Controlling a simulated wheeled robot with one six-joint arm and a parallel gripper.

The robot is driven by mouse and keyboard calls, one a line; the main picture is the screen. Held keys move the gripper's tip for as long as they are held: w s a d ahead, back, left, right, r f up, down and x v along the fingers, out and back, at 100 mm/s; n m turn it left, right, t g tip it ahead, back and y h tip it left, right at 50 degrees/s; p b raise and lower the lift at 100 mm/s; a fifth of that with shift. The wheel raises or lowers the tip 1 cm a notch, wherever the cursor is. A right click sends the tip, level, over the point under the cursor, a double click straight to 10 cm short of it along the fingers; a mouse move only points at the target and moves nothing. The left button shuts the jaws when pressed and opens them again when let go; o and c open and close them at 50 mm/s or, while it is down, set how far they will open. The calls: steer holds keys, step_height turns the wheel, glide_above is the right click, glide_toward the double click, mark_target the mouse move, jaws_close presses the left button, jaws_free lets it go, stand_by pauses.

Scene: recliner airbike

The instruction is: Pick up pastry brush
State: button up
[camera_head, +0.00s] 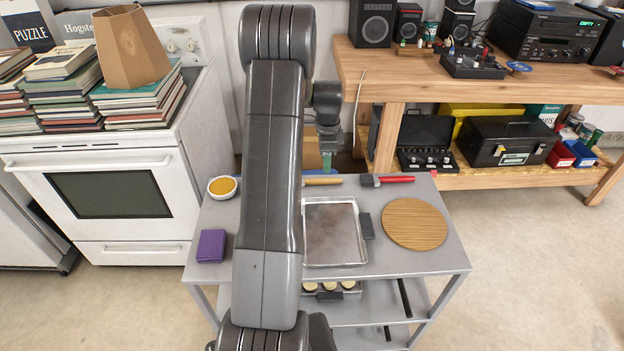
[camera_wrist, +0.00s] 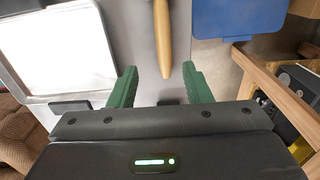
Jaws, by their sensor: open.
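My gripper (camera_head: 327,162) hangs over the back edge of the grey cart top, green fingers pointing down. In the wrist view the gripper (camera_wrist: 160,70) is open and empty, its fingers apart on either side of a wooden handle's end. This light wooden handle (camera_head: 322,181) lies on the cart behind the tray; its far end is hidden by my arm, and it also shows in the wrist view (camera_wrist: 162,38). To its right lies a red-handled tool (camera_head: 392,179) with a dark head. I cannot tell which of the two is the pastry brush.
A metal tray (camera_head: 333,252), round wooden board (camera_head: 414,224), purple block (camera_head: 211,246) and bowl of orange contents (camera_head: 222,187) sit on the cart. A blue flat item (camera_wrist: 238,20) lies near the handle. A wooden workbench (camera_head: 400,75) stands close behind.

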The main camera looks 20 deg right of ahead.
mark_target(325, 179)
steer(key=shift+w+f+p, duration=0.15)
steer(key=shift+f+p, duration=0.35)
steer(key=shift+f, duration=1.45)
steer(key=shift+w+f+p, duration=0.15)
steer(key=shift+f+p, duration=0.3)
steer(key=shift+f, duration=1.5)
jaws_close()
